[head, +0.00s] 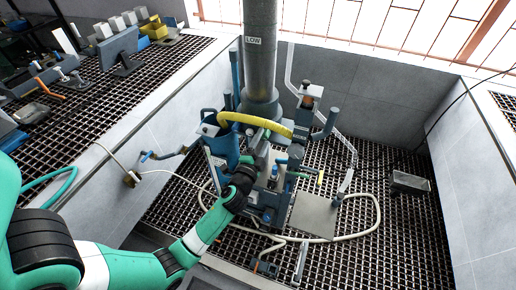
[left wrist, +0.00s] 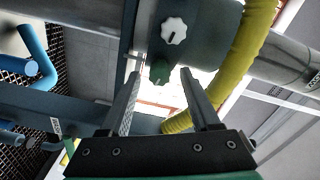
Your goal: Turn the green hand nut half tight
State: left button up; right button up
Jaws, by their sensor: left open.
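The green hand nut (left wrist: 159,71) shows in the left wrist view, under a grey-blue body of the machine. It appears between and just beyond the fingertips of my left gripper (left wrist: 160,76). The gripper is open, with one finger on each side of the nut in the picture and a gap to both. I cannot tell how deep the nut sits relative to the tips. A white lobed knob (left wrist: 173,30) is just above the nut. In the head view my left gripper (head: 259,165) reaches into the flotation machine (head: 225,150); the nut is not clear there. My right gripper is not in view.
A yellow hose (left wrist: 240,70) passes close to the right finger. A thick grey column (head: 261,60) labelled LOW rises above the machine. A pale hose (head: 372,215) loops over the grating. A grey plate (head: 313,216) lies right of the machine. The right grating has free room.

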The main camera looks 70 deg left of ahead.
pick_arm(q)
jog(key=v, duration=1.1)
